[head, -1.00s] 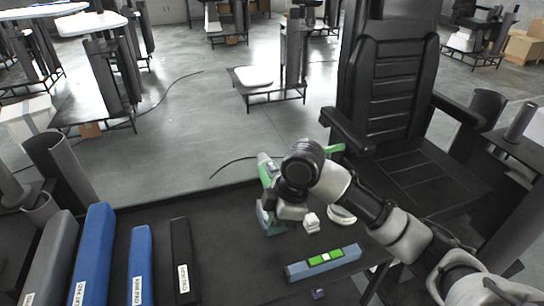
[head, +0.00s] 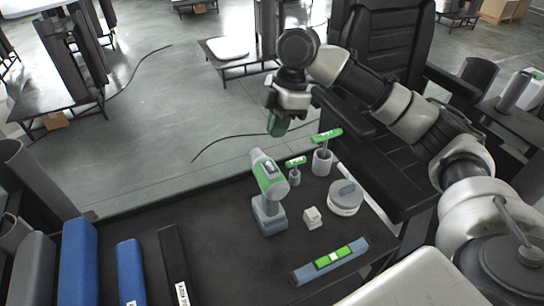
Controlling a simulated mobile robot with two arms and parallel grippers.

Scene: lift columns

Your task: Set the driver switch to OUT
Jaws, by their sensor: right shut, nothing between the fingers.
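The green and grey driver (head: 270,190) stands upright on its wide base on the black table. A small pale and dark patch shows on its upper body; whether this is the switch, and how it is set, I cannot tell. My right gripper (head: 278,126) is above and beyond the driver, apart from it. It is shut with nothing held, and green shows at its fingertips. My left gripper is not in view.
Two green-handled tools stand in grey holders (head: 322,161) right of the driver. A round grey container (head: 345,197), a small white block (head: 312,218) and a blue-green level (head: 331,260) lie nearby. Blue bars (head: 80,262) lie at left. A black chair (head: 390,60) stands behind.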

